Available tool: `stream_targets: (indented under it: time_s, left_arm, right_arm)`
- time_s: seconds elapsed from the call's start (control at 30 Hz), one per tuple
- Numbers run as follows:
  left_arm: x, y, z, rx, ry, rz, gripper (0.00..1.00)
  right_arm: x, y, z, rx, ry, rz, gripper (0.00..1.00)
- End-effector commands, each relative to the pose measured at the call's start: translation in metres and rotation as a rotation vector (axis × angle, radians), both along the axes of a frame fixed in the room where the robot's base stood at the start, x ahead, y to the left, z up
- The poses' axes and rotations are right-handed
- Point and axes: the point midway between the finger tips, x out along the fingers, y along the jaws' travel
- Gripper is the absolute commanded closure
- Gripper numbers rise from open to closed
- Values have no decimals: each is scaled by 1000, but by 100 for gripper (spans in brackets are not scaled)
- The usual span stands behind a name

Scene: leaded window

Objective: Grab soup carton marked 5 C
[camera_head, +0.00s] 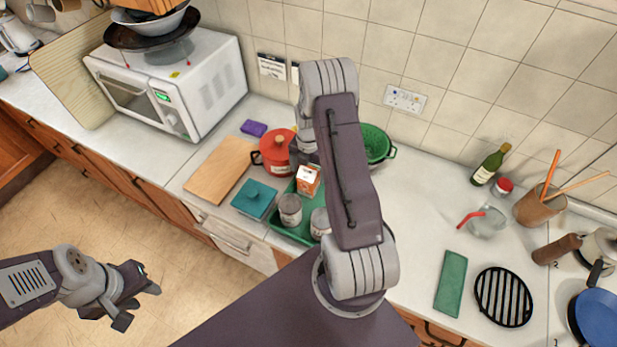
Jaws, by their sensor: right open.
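A small orange-and-white carton (308,181) stands upright on a green tray (284,229) on the worktop; any marking on it is too small to read. My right arm rises in front of the tray and hides part of it. My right gripper (304,153) is largely hidden behind that arm, just beyond the carton and beside the red pot; it is open, and I cannot tell whether it touches the carton. My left gripper (138,301) is open and empty over the floor at the lower left, well away from the carton.
Grey tins (290,210) stand near the carton. A teal box (254,199), wooden board (219,170), red pot (276,153) and green colander (376,143) surround the tray. A microwave (172,85) is at back left. The worktop right of my arm is partly clear, before a bottle (489,165).

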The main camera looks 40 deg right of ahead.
Motion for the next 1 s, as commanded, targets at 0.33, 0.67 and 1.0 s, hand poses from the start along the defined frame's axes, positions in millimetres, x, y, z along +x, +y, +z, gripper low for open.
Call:
stream_targets:
  time_s: [0.33, 0.67, 1.0]
  left_arm:
    - [0, 0, 2, 0, 1, 0, 64]
    - [0, 0, 3, 0, 1, 0, 64]
    - [0, 0, -7, 0, 1, 0, 64]
  right_arm:
    - [0, 0, -11, 0, -1, -1, 28]
    - [0, -1, -10, -1, -3, 0, 100]
    - [2, -1, 8, -3, -7, -1, 100]
